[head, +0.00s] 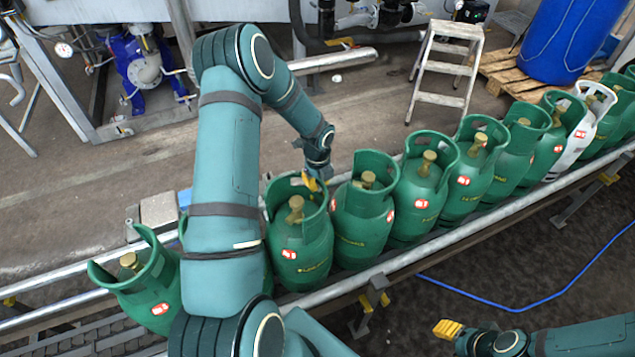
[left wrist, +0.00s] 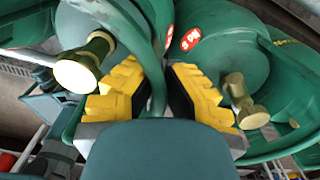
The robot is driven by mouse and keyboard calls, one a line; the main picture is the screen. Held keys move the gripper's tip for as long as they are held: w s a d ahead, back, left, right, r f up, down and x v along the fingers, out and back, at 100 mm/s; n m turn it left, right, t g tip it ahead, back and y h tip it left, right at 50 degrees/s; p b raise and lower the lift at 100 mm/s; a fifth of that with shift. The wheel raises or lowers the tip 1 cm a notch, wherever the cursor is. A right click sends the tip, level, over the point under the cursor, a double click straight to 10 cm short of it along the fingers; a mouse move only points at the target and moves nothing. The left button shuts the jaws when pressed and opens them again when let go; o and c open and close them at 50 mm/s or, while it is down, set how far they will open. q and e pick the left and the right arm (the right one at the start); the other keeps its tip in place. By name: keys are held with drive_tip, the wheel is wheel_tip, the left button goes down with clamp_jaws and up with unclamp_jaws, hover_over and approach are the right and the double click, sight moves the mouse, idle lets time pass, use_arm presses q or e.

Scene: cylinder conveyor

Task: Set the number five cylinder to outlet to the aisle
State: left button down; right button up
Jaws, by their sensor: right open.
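A row of green gas cylinders with brass valves and open collars stands on the conveyor. No readable number marks the number five cylinder. My left gripper (head: 314,182) is at the collar of a green cylinder (head: 302,245) just right of my left arm. In the left wrist view its yellow fingers (left wrist: 158,88) lie on either side of a green collar rim (left wrist: 157,60), close to it; whether they press on it is unclear. A brass valve shows on each side. My right gripper (head: 450,330) is open and empty at the lower right, away from the cylinders.
A tilted green cylinder (head: 155,300) is at the left end; my arm partly hides one beside it. More green cylinders and a white one (head: 590,118) continue right along the conveyor rail (head: 435,248). A step stool (head: 447,65) and blue drum (head: 562,42) stand behind. The floor aisle is clear.

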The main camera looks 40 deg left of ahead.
sight(290, 172)
use_arm(q)
drive_tip(key=shift+a+n, duration=0.35)
drive_tip(key=shift+n, duration=0.05)
drive_tip(key=a+n, duration=0.2)
drive_tip(key=s+a+n, duration=0.1)
drive_tip(key=n, duration=0.2)
drive_tip(key=s+a+n+b, duration=0.1)
drive_tip(key=a+n, duration=0.1)
drive_tip(key=n, duration=0.1)
drive_tip(key=shift+s+a+f, duration=0.1)
drive_tip(key=shift+a, duration=0.25)
drive_tip(key=shift+s+a+n, duration=0.3)
drive_tip(key=shift+n, duration=0.35)
drive_tip(key=shift+s+a+n, duration=0.25)
drive_tip(key=shift+s+n, duration=0.05)
drive_tip(key=shift+n, duration=0.35)
drive_tip(key=c, duration=1.1)
unclamp_jaws()
drive_tip(key=shift+o, duration=0.2)
